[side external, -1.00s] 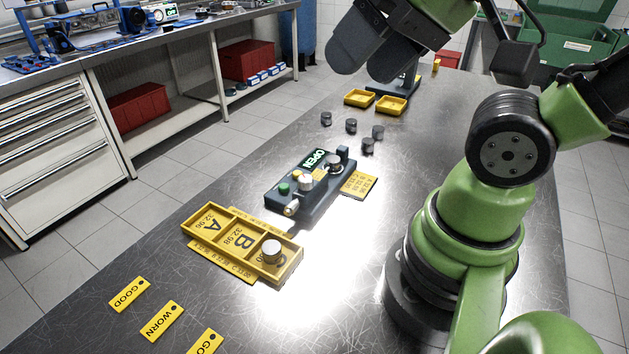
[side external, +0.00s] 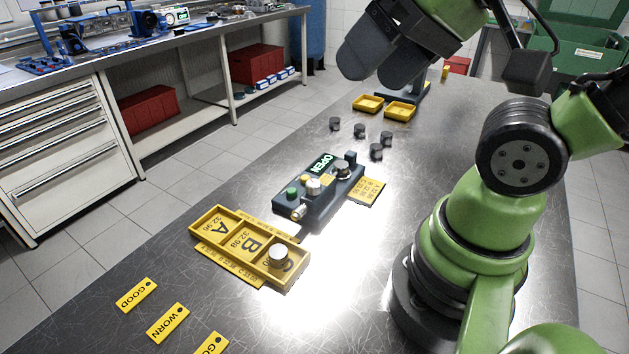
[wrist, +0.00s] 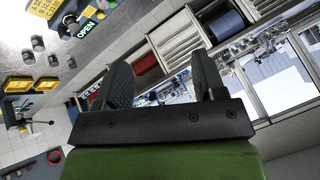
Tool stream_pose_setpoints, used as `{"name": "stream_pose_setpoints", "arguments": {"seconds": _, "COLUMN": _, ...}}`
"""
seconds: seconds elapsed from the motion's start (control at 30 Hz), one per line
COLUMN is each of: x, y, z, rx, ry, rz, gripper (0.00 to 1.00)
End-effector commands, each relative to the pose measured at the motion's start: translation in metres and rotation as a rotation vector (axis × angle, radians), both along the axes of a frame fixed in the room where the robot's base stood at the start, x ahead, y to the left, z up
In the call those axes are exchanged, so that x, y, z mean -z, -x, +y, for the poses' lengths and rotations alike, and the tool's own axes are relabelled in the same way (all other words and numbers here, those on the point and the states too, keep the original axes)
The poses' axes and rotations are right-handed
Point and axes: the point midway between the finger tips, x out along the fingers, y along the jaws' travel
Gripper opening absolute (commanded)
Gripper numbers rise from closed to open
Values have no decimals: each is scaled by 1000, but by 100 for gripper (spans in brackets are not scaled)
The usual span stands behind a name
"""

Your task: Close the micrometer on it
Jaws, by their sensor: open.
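The micrometer (side external: 318,204) is a dark blue-grey block in the middle of the steel bench. Its display reads OPEN. It carries a green button (side external: 292,193), a small yellow part and a pale round knob-like part (side external: 313,187). A dark cylinder with a bright top (side external: 341,168) sits at its far end; I cannot tell its exact contact with the jaws. The micrometer also shows at the top left of the wrist view (wrist: 72,24). My gripper (side external: 386,70) is open and empty, raised well above the bench beyond the micrometer. Its fingers (wrist: 163,82) are apart in the wrist view.
A yellow tray (side external: 232,214) marked A and B lies nearer, with a silver cylinder (side external: 277,254) in its end compartment. Several dark cylinders (side external: 359,132) stand beyond the micrometer, before two yellow bins (side external: 400,111). GOOD and WORN tags (side external: 168,325) lie near the front.

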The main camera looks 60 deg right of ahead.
Motion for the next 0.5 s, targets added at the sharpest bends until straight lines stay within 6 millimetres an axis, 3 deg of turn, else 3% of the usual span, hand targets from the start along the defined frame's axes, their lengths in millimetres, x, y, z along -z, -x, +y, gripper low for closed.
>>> {"name": "stream_pose_setpoints", "arguments": {"seconds": 0.17, "x": 0, "y": 0, "z": 0, "rx": 0, "ry": 0, "rz": 0, "gripper": 64}}
{"name": "stream_pose_setpoints", "arguments": {"seconds": 0.2, "x": 0, "y": 0, "z": 0, "rx": 0, "ry": 0, "rz": 0, "gripper": 57}}
{"name": "stream_pose_setpoints", "arguments": {"seconds": 0.3, "x": 1, "y": -3, "z": -1, "rx": 16, "ry": -5, "rz": 15, "gripper": 56}}
{"name": "stream_pose_setpoints", "arguments": {"seconds": 0.5, "x": 12, "y": -36, "z": -14, "rx": 183, "ry": -47, "rz": 163, "gripper": 56}}
